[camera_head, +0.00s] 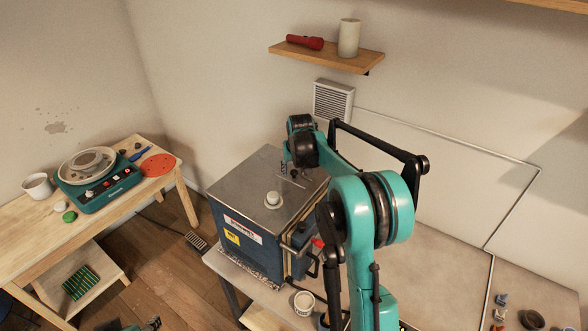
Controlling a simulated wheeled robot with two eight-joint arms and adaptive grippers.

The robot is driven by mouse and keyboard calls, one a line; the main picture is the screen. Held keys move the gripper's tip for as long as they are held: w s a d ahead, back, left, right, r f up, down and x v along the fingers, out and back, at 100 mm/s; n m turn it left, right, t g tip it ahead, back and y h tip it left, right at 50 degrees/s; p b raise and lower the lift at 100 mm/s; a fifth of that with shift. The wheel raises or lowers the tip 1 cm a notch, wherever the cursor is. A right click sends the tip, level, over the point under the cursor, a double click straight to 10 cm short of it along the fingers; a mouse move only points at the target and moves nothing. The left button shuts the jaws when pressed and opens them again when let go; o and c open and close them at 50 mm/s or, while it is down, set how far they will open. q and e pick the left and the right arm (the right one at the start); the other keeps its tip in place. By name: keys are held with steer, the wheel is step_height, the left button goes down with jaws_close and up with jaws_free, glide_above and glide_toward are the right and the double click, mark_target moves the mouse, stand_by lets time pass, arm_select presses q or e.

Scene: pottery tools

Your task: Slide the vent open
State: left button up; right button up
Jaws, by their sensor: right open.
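A blue kiln (262,245) with a grey metal top (235,185) stands on a bench. A pale round knob (272,199) sits on its top. A small dark slot or slider, perhaps the vent, shows on the top near my right gripper (291,174). A white louvred grille (333,101) is on the wall behind. My right gripper is open, pointing down over the back part of the kiln top. I cannot tell if it touches the slider. The tip of my left arm, with its gripper (152,323), shows at the bottom left edge, far from the kiln.
A wooden table (125,195) at left holds a teal pottery wheel (100,185), a white cup (37,186) and a red disc (158,165). A cup (304,303) stands in front of the kiln. A wall shelf (325,56) holds a red flashlight (305,42) and a pale cylinder (349,38).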

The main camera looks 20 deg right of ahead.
steer(key=shift+s, duration=0.1)
jaws_close()
steer(key=shift+s+d+b, duration=0.25)
steer(key=shift+s+d, duration=0.35)
steer(key=shift+s, duration=0.4)
steer(key=shift+s+d+b, duration=0.25)
steer(key=shift+s+d, duration=0.35)
steer(key=shift+s, duration=0.35)
steer(key=shift+w+a, duration=0.1)
jaws_free()
steer(key=shift+s, duration=0.2)
steer(key=shift+r, duration=0.1)
